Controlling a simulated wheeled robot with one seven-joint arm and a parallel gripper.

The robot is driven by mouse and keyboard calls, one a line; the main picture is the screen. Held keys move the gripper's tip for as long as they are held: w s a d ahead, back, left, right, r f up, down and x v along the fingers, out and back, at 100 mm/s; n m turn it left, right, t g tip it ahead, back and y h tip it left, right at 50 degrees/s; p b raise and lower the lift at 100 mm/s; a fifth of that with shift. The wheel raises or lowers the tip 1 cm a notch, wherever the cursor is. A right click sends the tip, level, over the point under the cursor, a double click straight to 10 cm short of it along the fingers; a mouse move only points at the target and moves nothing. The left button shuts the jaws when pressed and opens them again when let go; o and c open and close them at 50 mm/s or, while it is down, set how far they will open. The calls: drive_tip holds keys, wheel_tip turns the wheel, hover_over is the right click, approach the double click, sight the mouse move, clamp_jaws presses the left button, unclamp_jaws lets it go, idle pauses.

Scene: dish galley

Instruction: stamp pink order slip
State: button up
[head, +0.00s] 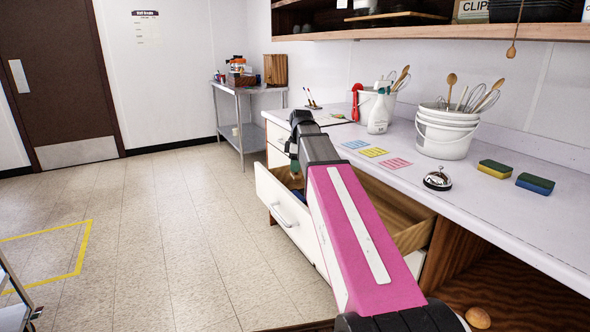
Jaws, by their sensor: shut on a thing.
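The pink order slip (396,163) lies flat on the counter, at the near right end of a row with a yellow slip (375,152) and a blue slip (355,144). I cannot make out any stamp mark on it. My gripper (294,167) is to the left of the slips, over the far end of an open drawer (292,212), pointing down. Its fingertips are small and mostly hidden by my own arm. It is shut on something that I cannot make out. I cannot clearly identify a stamp in view.
A call bell (437,179) sits right of the pink slip. A shelf (420,32) overhangs the back. The floor at left is mostly clear.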

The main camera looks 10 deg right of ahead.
drive_tip(key=shift+w+f+n, duration=0.25)
drive_tip(key=shift+f+n, duration=0.3)
drive_tip(key=shift+w+f+n, duration=0.2)
drive_tip(key=shift+f+n, duration=0.35)
drive_tip(key=shift+f, duration=2.85)
drive_tip(key=shift+f, duration=0.6)
drive_tip(key=shift+r, duration=0.15)
drive_tip(key=shift+r, duration=3.4)
